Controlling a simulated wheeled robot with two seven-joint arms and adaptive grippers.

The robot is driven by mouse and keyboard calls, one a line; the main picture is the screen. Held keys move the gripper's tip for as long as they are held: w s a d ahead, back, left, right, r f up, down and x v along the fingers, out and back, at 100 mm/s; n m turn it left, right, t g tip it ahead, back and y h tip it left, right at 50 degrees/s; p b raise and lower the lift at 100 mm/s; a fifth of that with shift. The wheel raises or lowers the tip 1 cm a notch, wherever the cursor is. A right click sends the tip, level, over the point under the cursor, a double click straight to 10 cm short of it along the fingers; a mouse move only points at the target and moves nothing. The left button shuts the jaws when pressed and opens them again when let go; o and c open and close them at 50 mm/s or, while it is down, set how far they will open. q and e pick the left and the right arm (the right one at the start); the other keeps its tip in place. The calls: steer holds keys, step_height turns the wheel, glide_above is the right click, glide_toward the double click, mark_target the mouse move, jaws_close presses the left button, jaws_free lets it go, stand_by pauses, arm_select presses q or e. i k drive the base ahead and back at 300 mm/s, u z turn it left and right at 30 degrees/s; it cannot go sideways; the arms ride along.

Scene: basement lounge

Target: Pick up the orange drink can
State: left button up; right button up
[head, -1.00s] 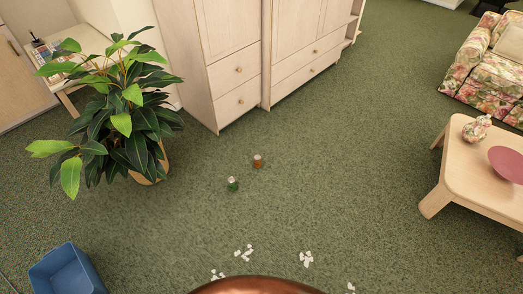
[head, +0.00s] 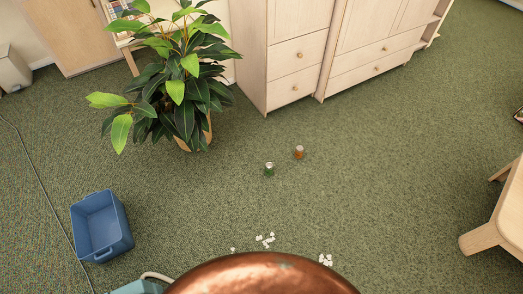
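The orange drink can (head: 299,153) stands upright on the green carpet, in the middle of the head view. A green can (head: 269,169) stands just left of it and a little nearer to me, with a small gap between them. Neither of my grippers shows in the head view, so I cannot see whether they are open or shut.
A potted plant (head: 182,85) and a pale cabinet (head: 297,60) stand beyond the cans. A blue bin (head: 101,227) is at left, a wooden table (head: 497,222) at right. White scraps (head: 265,240) lie nearer. A copper-coloured rounded thing (head: 262,276) fills the bottom edge. Carpet around the cans is clear.

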mark_target(299, 153)
steer(key=u, duration=0.3)
steer(key=i, duration=2.85)
steer(key=z, duration=0.55)
